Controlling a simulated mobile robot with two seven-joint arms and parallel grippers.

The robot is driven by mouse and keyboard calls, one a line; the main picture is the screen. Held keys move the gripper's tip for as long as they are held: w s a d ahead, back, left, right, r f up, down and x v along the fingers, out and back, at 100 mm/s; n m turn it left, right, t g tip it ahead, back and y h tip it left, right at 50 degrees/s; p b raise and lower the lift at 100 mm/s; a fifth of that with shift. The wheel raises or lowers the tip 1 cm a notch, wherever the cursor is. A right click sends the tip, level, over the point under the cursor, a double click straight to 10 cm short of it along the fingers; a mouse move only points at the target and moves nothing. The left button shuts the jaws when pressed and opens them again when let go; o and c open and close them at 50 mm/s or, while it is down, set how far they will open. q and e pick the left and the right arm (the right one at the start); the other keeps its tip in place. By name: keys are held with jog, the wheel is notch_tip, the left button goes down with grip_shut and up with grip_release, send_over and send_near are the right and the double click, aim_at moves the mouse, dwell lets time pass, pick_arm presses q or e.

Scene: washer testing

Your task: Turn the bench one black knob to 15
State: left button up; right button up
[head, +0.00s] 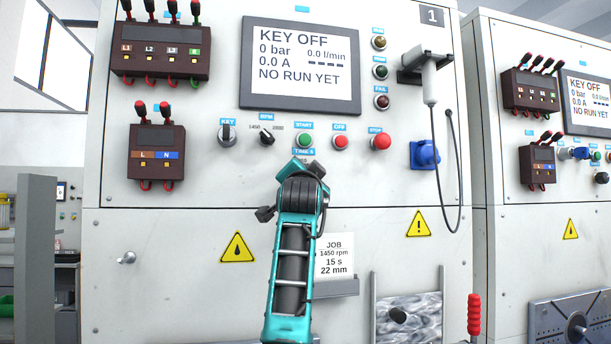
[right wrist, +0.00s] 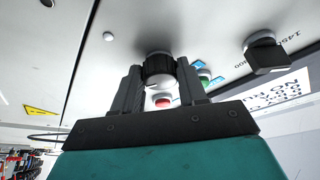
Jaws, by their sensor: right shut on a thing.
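The black knob (right wrist: 159,66) is on the white front panel of bench one. In the right wrist view it sits between the two dark fingers of my right gripper (right wrist: 159,82), which is shut on it. In the head view my right gripper (head: 302,168) is at the panel just below the TIME S label (head: 304,151), and my arm hides the knob and its scale. I cannot read the knob's setting. The bench one display (head: 300,66) reads KEY OFF and NO RUN YET. A job card (head: 334,258) reads 1450 rpm, 15 s, 22 mm. My left gripper is not in view.
Close above are the key switch (head: 227,133), RPM selector (head: 266,136), green start button (head: 304,140), red off button (head: 340,142) and red stop button (head: 381,141). A blue fitting (head: 424,155) and a hanging cable are to the right. A second bench (head: 545,222) stands beyond.

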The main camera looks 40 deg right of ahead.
jog(key=o, duration=1.1)
jog(key=shift+c, duration=0.2)
jog(key=shift+s+a, duration=0.1)
jog(key=b+v, duration=0.3)
jog(key=v, duration=0.9)
jog(key=shift+s+a, duration=0.2)
jog(key=shift+a, duration=0.05)
jog(key=shift+f, duration=0.2)
